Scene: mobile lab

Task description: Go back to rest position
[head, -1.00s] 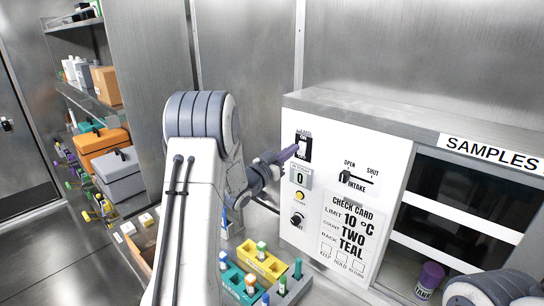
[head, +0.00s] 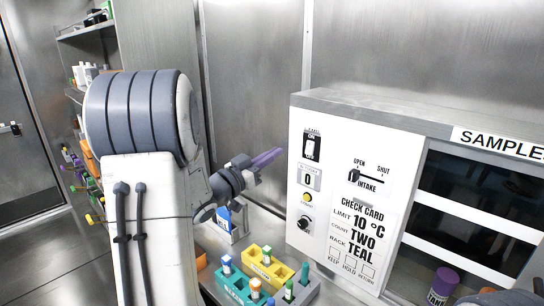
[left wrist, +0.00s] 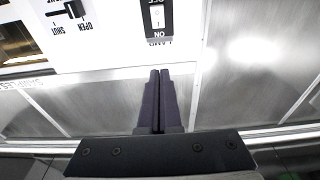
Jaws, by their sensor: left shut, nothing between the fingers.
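My left gripper (head: 267,158) is shut and empty in the head view, its purple fingers pointing right toward the white control panel (head: 293,240) and apart from it. The left wrist view shows the same shut fingers (left wrist: 160,75) below the lamp switch. The lamp switch (head: 312,147), marked ON at one end, sits at the panel's upper left; it also shows in the left wrist view (left wrist: 157,17). The intake lever (head: 354,175) stands at the OPEN end of its slot. No right gripper fingers show.
Teal and yellow tube racks (head: 281,276) stand on the bench below my left arm. A purple-capped container (head: 444,283) stands inside the samples cabinet (head: 440,132) on the right. Shelves (head: 84,33) are at the far left. Free floor shows at the lower left.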

